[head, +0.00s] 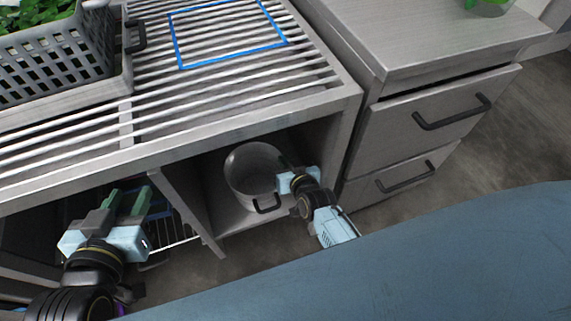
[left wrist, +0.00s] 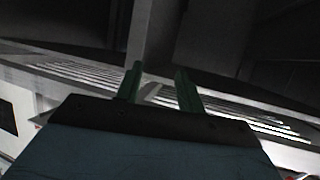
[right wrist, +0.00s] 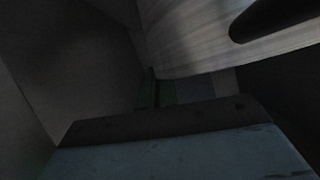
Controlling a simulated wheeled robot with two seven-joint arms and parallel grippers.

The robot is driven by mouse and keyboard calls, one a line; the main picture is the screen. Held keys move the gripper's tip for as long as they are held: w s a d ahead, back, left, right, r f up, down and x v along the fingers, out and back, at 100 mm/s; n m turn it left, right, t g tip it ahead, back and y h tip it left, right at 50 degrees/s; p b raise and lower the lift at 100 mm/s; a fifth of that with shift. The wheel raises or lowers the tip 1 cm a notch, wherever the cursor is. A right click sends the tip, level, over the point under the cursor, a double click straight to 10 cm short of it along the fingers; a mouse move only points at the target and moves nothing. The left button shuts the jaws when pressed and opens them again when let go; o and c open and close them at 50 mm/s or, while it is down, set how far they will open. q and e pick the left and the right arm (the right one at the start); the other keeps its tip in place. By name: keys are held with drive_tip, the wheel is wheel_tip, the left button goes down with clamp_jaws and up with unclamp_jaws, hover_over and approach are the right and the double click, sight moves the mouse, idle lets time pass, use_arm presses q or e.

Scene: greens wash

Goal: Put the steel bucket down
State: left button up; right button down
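The steel bucket (head: 244,172), a round grey pot with black handles, is in the open cubby under the slatted counter. It looks upright, with its base at or close to the cubby floor; I cannot tell whether it touches. My right gripper (head: 287,168) is at the bucket's right rim, its fingers close together and apparently shut on it. In the right wrist view the bucket wall (right wrist: 220,40) fills the upper right, and the dark fingers (right wrist: 158,92) are partly hidden. My left gripper (head: 124,203) is open and empty, left of the cubby divider; its fingers are apart in the left wrist view (left wrist: 158,85).
The cubby divider (head: 185,208) stands left of the bucket. A drawer cabinet (head: 400,135) with black handles is at the right. On the slatted counter (head: 150,115) are a grey basket of greens (head: 60,60) and a blue outlined rectangle (head: 180,45). A wire rack (head: 178,243) is low at left.

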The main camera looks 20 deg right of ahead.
use_arm(q)
drive_tip(key=shift+w+d+r+t, duration=0.2)
drive_tip(key=shift+r+t, duration=0.1)
drive_tip(key=shift+r, duration=0.2)
drive_tip(key=shift+r, duration=0.15)
use_arm(e)
drive_tip(key=shift+f, duration=0.2)
drive_tip(key=c, duration=1.6)
unclamp_jaws()
drive_tip(key=shift+c, duration=0.2)
